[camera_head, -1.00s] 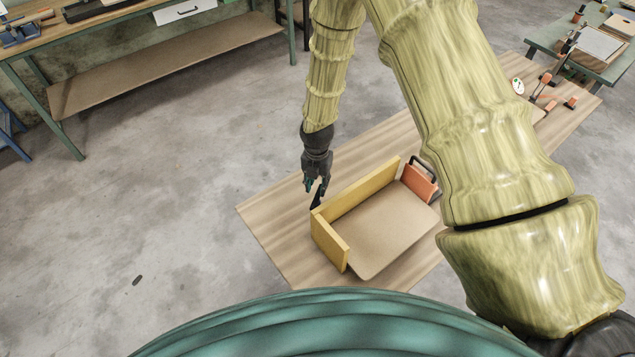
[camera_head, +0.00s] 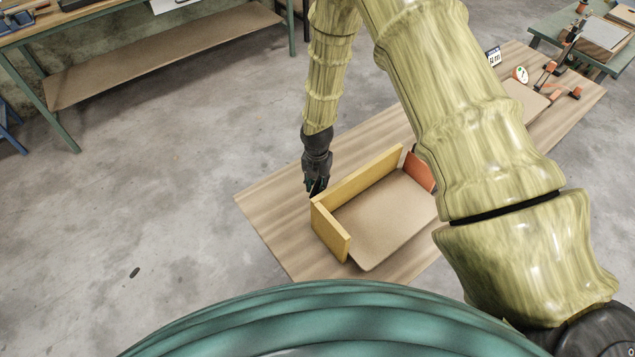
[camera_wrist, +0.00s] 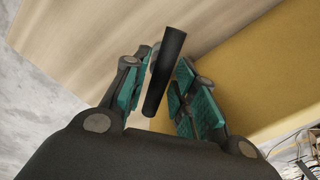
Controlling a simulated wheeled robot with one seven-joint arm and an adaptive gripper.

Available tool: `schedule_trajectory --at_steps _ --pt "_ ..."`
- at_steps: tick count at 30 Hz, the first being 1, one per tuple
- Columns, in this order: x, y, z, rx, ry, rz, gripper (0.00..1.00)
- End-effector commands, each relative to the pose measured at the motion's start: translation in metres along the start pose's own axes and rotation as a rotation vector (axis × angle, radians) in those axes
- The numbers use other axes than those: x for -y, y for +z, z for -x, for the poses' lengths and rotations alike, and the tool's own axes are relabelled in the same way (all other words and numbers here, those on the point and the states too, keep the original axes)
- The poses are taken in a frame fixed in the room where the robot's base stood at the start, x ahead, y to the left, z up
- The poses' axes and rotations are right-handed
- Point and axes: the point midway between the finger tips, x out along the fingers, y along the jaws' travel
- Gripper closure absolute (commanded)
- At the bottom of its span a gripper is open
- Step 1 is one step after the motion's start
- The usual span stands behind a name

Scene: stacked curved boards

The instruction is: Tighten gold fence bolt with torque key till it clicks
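The gold fence (camera_head: 358,180) is an L-shaped yellow wall along the far and left sides of a brown board. It also fills the right of the wrist view (camera_wrist: 262,75). A black bar-like handle (camera_wrist: 166,70), apparently the torque key, stands between my fingers in the wrist view. My gripper (camera_wrist: 165,72) is open around it, with a visible gap to the right pads. I cannot tell whether the left pad touches it. In the head view my gripper (camera_head: 314,190) is at the fence's left corner. The bolt cannot be made out.
The brown board (camera_head: 375,225) lies on a wooden tabletop (camera_head: 272,205). An orange part (camera_head: 418,170) stands at the fence's far end, partly behind my arm. A round dial (camera_head: 520,74) and orange clamps (camera_head: 550,80) are at the far right. The table's left end is clear.

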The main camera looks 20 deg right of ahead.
Motion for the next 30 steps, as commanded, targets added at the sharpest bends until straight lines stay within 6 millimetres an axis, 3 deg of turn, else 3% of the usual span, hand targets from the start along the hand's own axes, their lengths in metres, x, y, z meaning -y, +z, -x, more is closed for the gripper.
schedule_trajectory --at_steps 1,3,4,30 --pt "0.0001 0.0000 0.0000 0.000 0.000 0.000 0.86" --pt "0.0001 0.0000 0.0000 0.000 0.000 0.000 0.99" --pt "0.0001 0.0000 0.0000 0.000 0.000 0.000 1.00" --pt "0.0001 0.0000 0.0054 0.000 0.000 0.000 1.00"
